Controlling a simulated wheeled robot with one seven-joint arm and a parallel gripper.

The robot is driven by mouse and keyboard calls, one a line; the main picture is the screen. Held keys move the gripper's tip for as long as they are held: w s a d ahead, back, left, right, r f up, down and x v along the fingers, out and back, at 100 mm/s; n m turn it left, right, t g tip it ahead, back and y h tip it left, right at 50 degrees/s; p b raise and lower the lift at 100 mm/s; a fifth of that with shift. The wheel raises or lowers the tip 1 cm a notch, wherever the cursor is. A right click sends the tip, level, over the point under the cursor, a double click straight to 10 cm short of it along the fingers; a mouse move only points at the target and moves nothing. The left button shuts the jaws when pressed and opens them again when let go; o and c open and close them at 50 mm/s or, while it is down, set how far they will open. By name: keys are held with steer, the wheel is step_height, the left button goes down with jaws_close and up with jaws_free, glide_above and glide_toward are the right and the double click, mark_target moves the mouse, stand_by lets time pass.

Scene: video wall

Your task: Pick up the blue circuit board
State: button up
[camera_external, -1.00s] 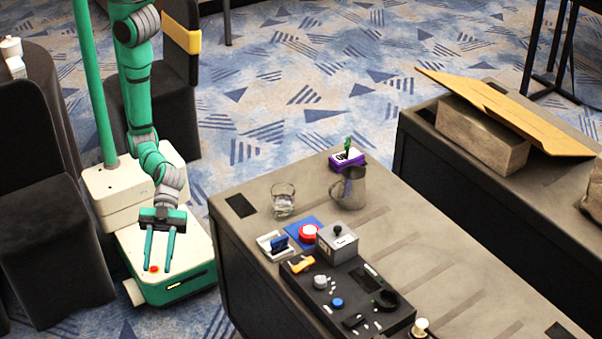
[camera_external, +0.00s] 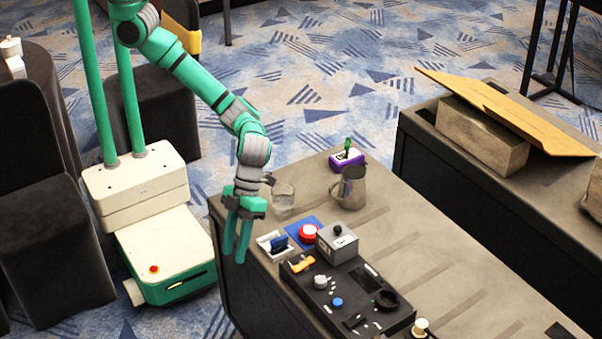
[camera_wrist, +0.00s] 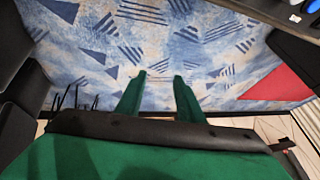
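My gripper (camera_external: 236,255) hangs with fingers down just left of the tray, by the table's side edge. Its green fingers are apart and empty, which also shows in the wrist view (camera_wrist: 158,78). The wrist view sees mostly carpet.
A glass (camera_external: 284,197), a metal jug (camera_external: 350,190) and a purple box (camera_external: 346,160) stand behind. The right part of the table (camera_external: 440,240) is mostly clear.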

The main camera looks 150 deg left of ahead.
mark_target(279, 238)
steer(key=s+a+r+m+g+y, duration=0.1)
steer(key=s+a+y, duration=0.1)
steer(key=a, duration=0.6)
steer(key=s+a+r+g+y, duration=0.1)
steer(key=a+r+g, duration=0.1)
steer(key=a, duration=0.6)
steer(key=f, duration=0.7)
steer(key=d+f, duration=0.1)
steer(key=f, duration=0.2)
steer(key=shift+w+d+f, duration=0.1)
steer(key=shift+f, duration=0.25)
jaws_close()
